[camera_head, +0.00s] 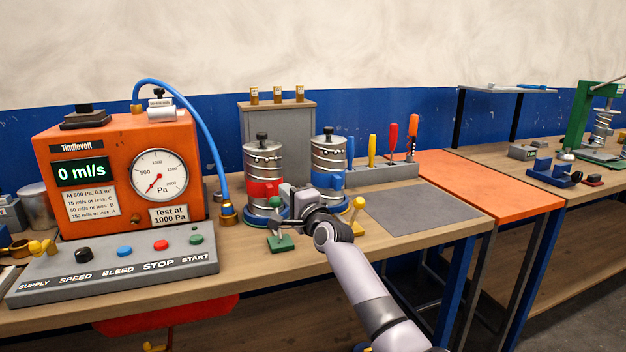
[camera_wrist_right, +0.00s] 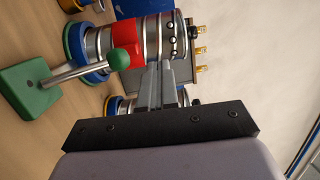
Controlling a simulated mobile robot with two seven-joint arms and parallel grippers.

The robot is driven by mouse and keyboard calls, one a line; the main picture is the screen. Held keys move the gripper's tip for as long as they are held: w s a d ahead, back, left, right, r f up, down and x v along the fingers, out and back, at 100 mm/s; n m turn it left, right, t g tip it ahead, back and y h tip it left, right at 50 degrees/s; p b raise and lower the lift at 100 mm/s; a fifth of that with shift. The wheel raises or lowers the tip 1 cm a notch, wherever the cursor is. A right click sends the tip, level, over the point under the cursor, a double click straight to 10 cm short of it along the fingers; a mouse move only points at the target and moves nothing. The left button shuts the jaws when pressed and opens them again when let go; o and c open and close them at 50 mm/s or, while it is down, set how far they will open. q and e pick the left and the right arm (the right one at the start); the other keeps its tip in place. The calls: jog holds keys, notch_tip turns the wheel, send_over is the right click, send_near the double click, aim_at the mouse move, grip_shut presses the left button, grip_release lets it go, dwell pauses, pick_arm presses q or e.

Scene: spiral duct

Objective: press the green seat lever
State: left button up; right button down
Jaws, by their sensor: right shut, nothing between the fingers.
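The green seat lever (camera_head: 281,243) stands on the bench in front of the red-banded metal canister (camera_head: 264,163). In the right wrist view the lever (camera_wrist_right: 30,88) has a green square base, a slanting metal rod and a green ball knob (camera_wrist_right: 119,59). My right gripper (camera_head: 284,193) is over the bench in front of the canisters, close to the lever. In the right wrist view its fingers (camera_wrist_right: 160,70) are together and empty, just to the right of the knob in the picture. I cannot tell whether they touch the canister behind. My left gripper is out of view.
An orange test unit (camera_head: 118,160) with a gauge and a sloping control panel stands on the left. A blue-banded canister (camera_head: 329,158) and a yellow-knobbed lever (camera_head: 357,204) are right of my gripper. A bare grey mat (camera_head: 420,208) lies further right.

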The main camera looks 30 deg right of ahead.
jog(key=s+r, duration=0.5)
jog(key=s, duration=0.3)
jog(key=shift+r+p, duration=0.4)
jog(key=s+a+f+n+g+y, duration=0.15)
jog(key=s+a+f+n, duration=0.35)
jog(key=f, duration=0.8)
jog(key=s+a+f+n+g, duration=0.3)
jog(key=s+f+n, duration=0.35)
jog(key=f, duration=0.55)
jog(key=s+a+f+n+g, duration=0.1)
jog(key=s+a+f+n, duration=0.1)
jog(key=s, duration=0.5)
jog(key=s+a+f+n+g+y, duration=0.1)
jog(key=s+a+f+n+g, duration=0.1)
jog(key=s+f, duration=0.5)
jog(key=s+a+f+n+g, duration=0.1)
jog(key=s+a+f+n, duration=0.3)
jog(key=s, duration=0.4)
jog(key=shift+s+f+n, duration=0.2)
jog(key=shift+f+n, duration=0.2)
jog(key=shift+n, duration=0.15)
